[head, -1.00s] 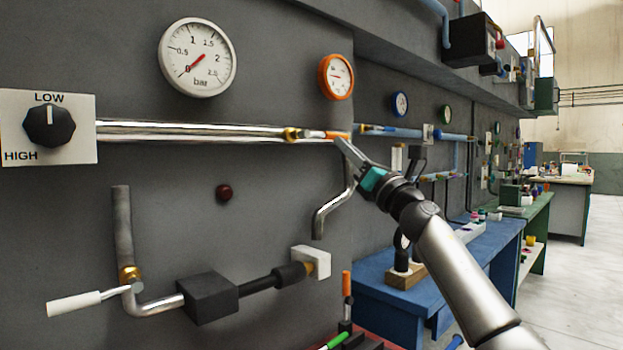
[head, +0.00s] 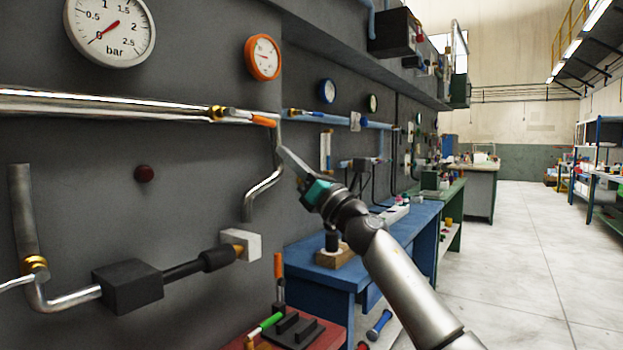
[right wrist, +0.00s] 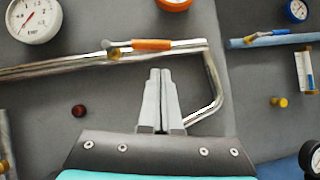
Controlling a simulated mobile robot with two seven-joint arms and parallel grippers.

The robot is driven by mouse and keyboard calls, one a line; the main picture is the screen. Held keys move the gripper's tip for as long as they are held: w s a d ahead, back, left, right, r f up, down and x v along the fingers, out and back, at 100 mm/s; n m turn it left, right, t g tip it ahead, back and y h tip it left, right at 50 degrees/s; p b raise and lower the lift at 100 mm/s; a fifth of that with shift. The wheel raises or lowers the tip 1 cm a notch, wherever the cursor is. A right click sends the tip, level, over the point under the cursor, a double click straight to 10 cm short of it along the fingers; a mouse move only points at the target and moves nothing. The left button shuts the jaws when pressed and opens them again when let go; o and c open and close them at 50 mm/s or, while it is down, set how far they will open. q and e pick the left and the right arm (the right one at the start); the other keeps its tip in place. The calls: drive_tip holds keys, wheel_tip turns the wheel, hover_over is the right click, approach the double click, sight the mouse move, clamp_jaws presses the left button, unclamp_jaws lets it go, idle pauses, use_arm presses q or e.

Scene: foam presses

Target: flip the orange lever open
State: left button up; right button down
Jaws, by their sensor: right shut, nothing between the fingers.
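The orange lever (head: 264,121) sits at the brass valve (head: 217,113) near the right end of the chrome pipe on the grey wall. It lies roughly along the pipe, its orange grip pointing right. The orange lever also shows in the right wrist view (right wrist: 151,44), just above the fingertips in the picture. My right gripper (head: 284,152) is below and right of the grip, apart from it in the head view. Its fingers (right wrist: 160,72) are shut together with nothing between them. My left gripper is not in view.
The chrome pipe (head: 130,108) bends down at its right end, close to my right gripper. An orange-rimmed gauge (head: 263,57) hangs above the lever. A black valve block (head: 128,287) is lower left. A blue bench (head: 322,277) stands below. Open floor lies right.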

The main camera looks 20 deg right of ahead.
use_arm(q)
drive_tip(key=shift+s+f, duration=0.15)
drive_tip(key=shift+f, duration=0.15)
use_arm(e)
drive_tip(key=v, duration=0.6)
drive_tip(key=shift+d, duration=0.3)
drive_tip(key=shift+f, duration=0.2)
